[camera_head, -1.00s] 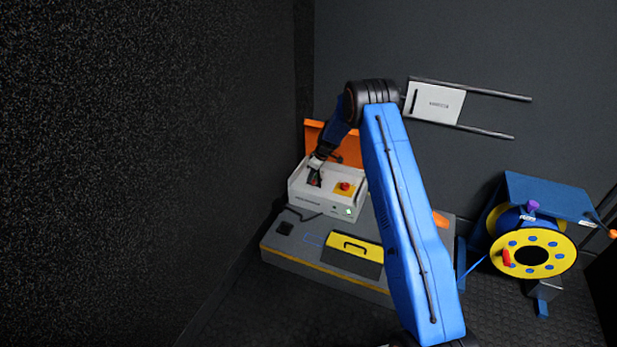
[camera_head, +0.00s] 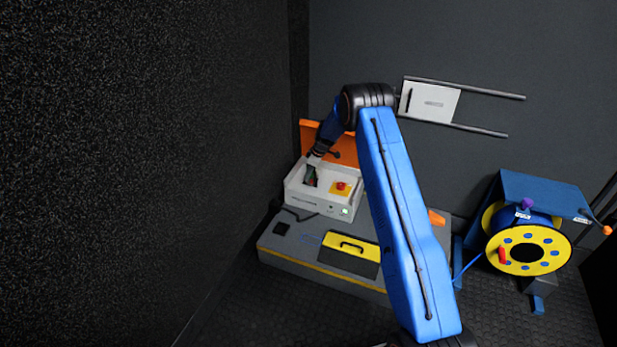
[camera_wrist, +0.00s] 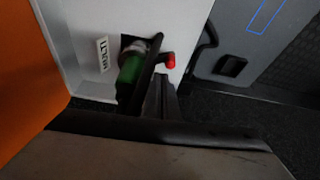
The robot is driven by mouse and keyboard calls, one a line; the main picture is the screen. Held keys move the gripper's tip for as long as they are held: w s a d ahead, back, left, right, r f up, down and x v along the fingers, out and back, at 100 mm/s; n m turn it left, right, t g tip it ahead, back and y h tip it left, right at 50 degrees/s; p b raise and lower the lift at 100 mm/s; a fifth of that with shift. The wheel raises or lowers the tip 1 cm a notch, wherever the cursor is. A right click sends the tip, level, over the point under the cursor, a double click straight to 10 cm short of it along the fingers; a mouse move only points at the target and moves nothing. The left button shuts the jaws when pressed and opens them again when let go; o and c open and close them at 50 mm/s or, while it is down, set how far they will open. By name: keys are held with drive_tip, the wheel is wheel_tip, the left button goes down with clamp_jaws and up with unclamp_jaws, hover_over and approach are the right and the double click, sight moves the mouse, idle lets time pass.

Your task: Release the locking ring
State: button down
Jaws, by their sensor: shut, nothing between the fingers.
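A white box (camera_head: 325,206) with an open orange lid (camera_head: 345,149) stands on a grey bench. In the wrist view, a green cylindrical connector (camera_wrist: 131,68) with a greyish ring (camera_wrist: 136,46) at its far end sits in a dark opening in the white panel (camera_wrist: 85,25). A short lever with a red tip (camera_wrist: 170,61) sticks out to the right of it. My gripper (camera_wrist: 158,75) is shut and empty, its dark fingers close beside the connector and partly covering it. I cannot tell whether they touch. In the head view my gripper (camera_head: 311,172) is small, over the box's left part.
A yellow square with a red button (camera_head: 341,187) is right of my gripper on the box. A yellow-fronted case (camera_head: 350,246) lies on the bench. A cable reel (camera_head: 528,250) stands at right. A dark wall is close on the left.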

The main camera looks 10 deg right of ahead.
drive_tip(key=a, duration=0.2)
drive_tip(key=w+a, duration=0.1)
drive_tip(key=a, duration=0.1)
drive_tip(key=w+v, duration=0.1)
drive_tip(key=v, duration=0.8)
drive_tip(key=shift+d+r, duration=0.4)
drive_tip(key=shift+r, duration=0.05)
drive_tip(key=shift+s+r, duration=0.1)
drive_tip(key=shift+s, duration=0.05)
